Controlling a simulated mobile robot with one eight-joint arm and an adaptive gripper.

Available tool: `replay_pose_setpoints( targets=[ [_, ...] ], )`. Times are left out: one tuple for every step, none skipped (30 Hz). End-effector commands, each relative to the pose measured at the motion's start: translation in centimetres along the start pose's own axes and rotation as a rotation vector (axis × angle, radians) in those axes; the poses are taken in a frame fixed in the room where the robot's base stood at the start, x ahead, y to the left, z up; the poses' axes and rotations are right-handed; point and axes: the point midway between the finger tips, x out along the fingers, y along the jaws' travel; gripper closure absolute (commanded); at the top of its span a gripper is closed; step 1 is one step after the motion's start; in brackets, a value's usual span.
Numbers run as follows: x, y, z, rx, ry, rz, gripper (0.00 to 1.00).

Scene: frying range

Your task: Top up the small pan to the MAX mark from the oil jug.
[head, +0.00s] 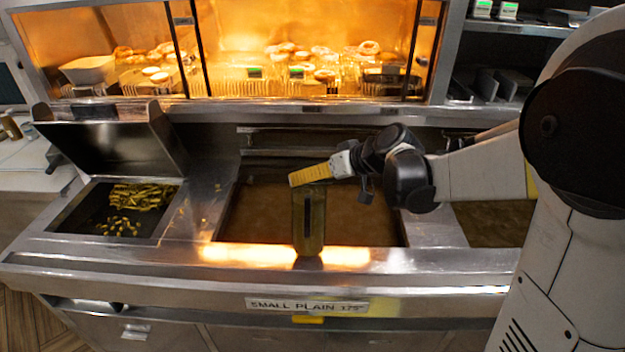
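The pan of brown oil (265,215) in the middle of the range sits above a label (307,306) reading "SMALL PLAIN 175°". A tall, see-through, greenish-brown jug (318,229) with a dark vertical strip stands upright at its front edge, in front of the oil. My gripper (343,164) is just above and right of the jug's top. A yellow ribbed piece (311,175) extends left from it over the jug's top. I cannot tell whether this is part of the jug or of my gripper, or whether the fingers are closed. No MAX mark is legible.
A second pan of oil (495,222) lies to the right, partly behind my arm. At left, a tray (85,215) holds fried pieces beneath a raised metal lid (115,140). A lit display cabinet (225,40) with doughnuts stands behind. The steel front ledge (150,262) is mostly clear.

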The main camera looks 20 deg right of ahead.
Motion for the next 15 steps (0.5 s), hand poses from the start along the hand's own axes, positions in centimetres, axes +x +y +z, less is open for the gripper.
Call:
replay_pose_setpoints(
  targets=[
    [0.05,-0.05,0.10,-0.014,0.020,0.006,0.62],
    [0.06,-0.03,0.11,-0.026,0.031,0.011,0.62],
    [0.10,0.00,0.14,-0.041,0.048,0.018,0.62],
    [0.14,0.02,0.16,-0.053,0.061,0.023,0.62],
    [0.17,0.05,0.16,-0.065,0.075,0.028,0.62],
    [0.21,0.08,0.20,-0.081,0.091,0.035,0.62],
    [0.23,0.11,0.20,-0.092,0.103,0.040,0.62],
    [0.24,0.10,0.20,-0.101,0.113,0.043,0.62],
    [0.25,0.10,0.18,-0.113,0.126,0.048,0.62],
    [0.27,0.14,0.18,-0.121,0.135,0.052,0.62],
    [0.31,0.16,0.22,-0.130,0.144,0.055,0.62],
    [0.37,0.20,0.26,-0.142,0.157,0.060,0.62],
    [0.44,0.24,0.28,-0.150,0.167,0.064,0.62],
    [0.51,0.29,0.34,-0.160,0.177,0.068,0.62],
    [0.61,0.35,0.43,-0.173,0.190,0.074,0.62]
  ],
)
